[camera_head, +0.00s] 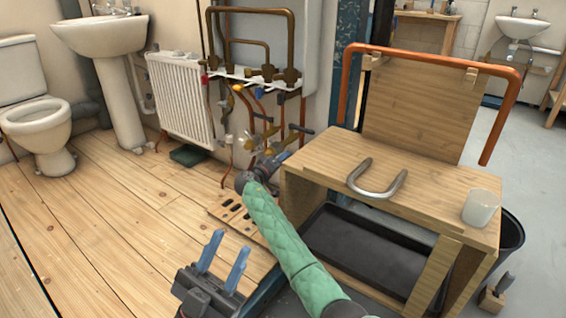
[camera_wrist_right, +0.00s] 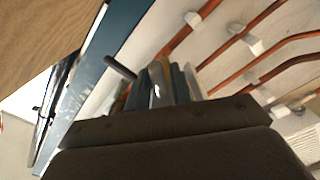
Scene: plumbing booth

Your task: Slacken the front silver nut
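The front silver nut cannot be picked out clearly in either view. Brass valves and pipe fittings (camera_head: 262,138) hang below the boiler, and the nut may be among them. My right arm, in a green sleeve, reaches up to these fittings. Its gripper (camera_head: 272,160) is at their lower end, small and partly hidden by the wrist. In the right wrist view the blue-grey fingers (camera_wrist_right: 174,84) point at a small shiny metal piece (camera_wrist_right: 157,91); whether they touch it is unclear. My left gripper (camera_head: 224,258) is open and empty, low over the wooden floor.
A wooden bench (camera_head: 330,170) stands right of my right arm, carrying a U-shaped metal pipe (camera_head: 377,190) and a translucent cup (camera_head: 481,208). A copper pipe (camera_head: 440,58) arches over its back. A white radiator (camera_head: 180,95) is left of the fittings. The left floor is clear.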

